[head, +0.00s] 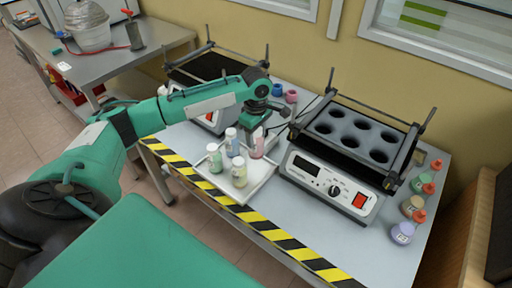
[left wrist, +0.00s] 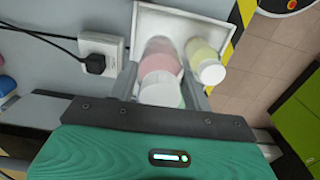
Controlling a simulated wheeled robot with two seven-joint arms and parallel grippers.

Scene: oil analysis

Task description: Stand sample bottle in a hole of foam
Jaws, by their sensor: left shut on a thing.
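My left gripper (head: 256,130) points down over the far right corner of the white tray (head: 258,183) and is shut on the pink sample bottle (head: 257,147). In the left wrist view the pink bottle (left wrist: 161,62) shows its white cap between the two fingers. I cannot tell whether its base touches the tray. A blue bottle (head: 232,145), a green bottle (head: 215,160) and a yellow bottle (head: 239,174) stand upright in the tray. The black foam (head: 345,128) with several round holes sits on the right shaker; the holes look empty. My right gripper is not in view.
The shaker (head: 330,187) has corner posts and bars around the foam. A second shaker (head: 205,68) stands behind my left arm. Several capped jars (head: 413,205) line the right table edge. Blue and pink small items (head: 290,96) and a cable lie between the shakers.

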